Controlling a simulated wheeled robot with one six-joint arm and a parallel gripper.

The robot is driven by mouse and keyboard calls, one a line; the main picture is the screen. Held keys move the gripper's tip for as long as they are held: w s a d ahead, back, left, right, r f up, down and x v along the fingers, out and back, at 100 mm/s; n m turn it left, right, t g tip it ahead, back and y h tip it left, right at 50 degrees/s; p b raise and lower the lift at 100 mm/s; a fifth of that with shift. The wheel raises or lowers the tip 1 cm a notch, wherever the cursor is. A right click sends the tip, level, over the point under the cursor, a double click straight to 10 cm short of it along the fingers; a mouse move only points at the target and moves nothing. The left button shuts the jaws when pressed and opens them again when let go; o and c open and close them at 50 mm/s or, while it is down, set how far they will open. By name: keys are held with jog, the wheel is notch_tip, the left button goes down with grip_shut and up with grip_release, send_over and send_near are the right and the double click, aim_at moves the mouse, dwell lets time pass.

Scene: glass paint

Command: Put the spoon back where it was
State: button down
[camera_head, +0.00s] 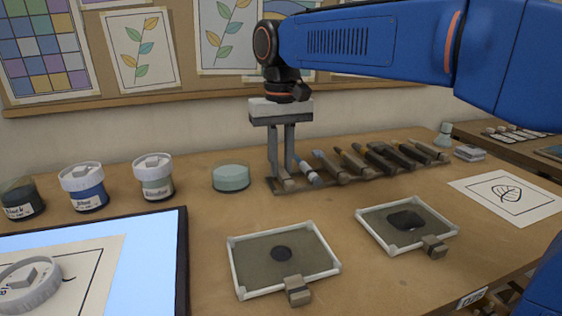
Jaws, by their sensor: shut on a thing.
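My gripper (282,177) points straight down at the left end of a dark tool rack (360,178) on the table. Its fingers are shut on a small grey-brown block handle, which I take to be the spoon (287,184). The spoon is low, at the rack's left end. Its bowl cannot be made out, and I cannot tell whether it rests fully on the rack. Several other tools lie in a row to the right, the nearest a blue-and-white one (307,172).
A pale green round pot (231,178) stands just left of the gripper. Paint jars (83,188) stand further left. Two framed trays (238,281) (371,233), each with a dark patch, lie in front. A lit panel (150,280) is at front left, a leaf drawing (520,196) at right.

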jog(key=c, duration=1.6)
grip_release()
